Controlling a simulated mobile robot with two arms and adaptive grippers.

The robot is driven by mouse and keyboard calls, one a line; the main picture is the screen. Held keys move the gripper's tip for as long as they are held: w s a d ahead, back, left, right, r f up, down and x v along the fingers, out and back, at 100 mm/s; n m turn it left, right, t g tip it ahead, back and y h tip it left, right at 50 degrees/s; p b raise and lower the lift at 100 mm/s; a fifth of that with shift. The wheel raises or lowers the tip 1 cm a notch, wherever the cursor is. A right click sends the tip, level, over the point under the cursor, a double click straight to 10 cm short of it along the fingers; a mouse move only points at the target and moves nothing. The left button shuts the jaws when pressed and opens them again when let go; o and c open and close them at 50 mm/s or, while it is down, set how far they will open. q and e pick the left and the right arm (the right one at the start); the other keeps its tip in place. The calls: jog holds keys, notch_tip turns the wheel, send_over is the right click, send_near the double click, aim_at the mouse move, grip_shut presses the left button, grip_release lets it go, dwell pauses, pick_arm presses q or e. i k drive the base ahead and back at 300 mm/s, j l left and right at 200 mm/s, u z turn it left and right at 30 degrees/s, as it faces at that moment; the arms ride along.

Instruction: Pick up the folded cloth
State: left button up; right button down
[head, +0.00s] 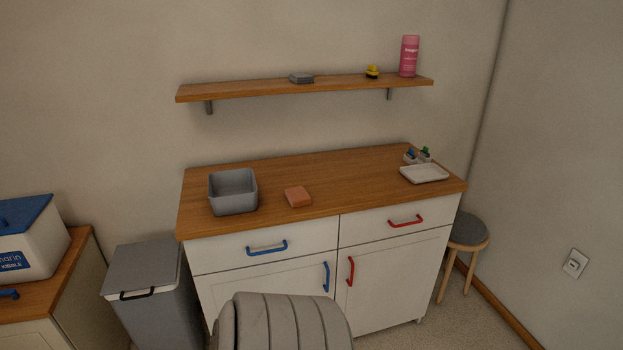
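A small flat orange-brown block shape (298,196), which looks like a folded cloth, lies on the wooden top of the white cabinet. It is just right of a grey open bin and apart from it. A small flat grey item (301,78) lies on the wall shelf; it may also be folded fabric, but it is too small to tell. Neither of my grippers shows in the head view.
The grey bin (233,192) stands on the cabinet top (340,180), with a white tray (425,174) at its right. A lidded trash bin (150,280) and a stool (467,230) flank the cabinet. A grey ribbed shape (282,322) hides its lower front.

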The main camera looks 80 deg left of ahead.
aim_at(298, 197)
jog(key=i+j+u, duration=0.1)
jog(key=i+u, duration=0.15)
jog(key=u, duration=0.15)
jog(key=i+u, duration=0.25)
jog(key=u, duration=0.2)
jog(key=i+l+u, duration=0.1)
jog(key=i+u, duration=0.15)
jog(key=u, duration=0.15)
jog(key=i+l+u, duration=0.2)
jog(key=u, duration=0.2)
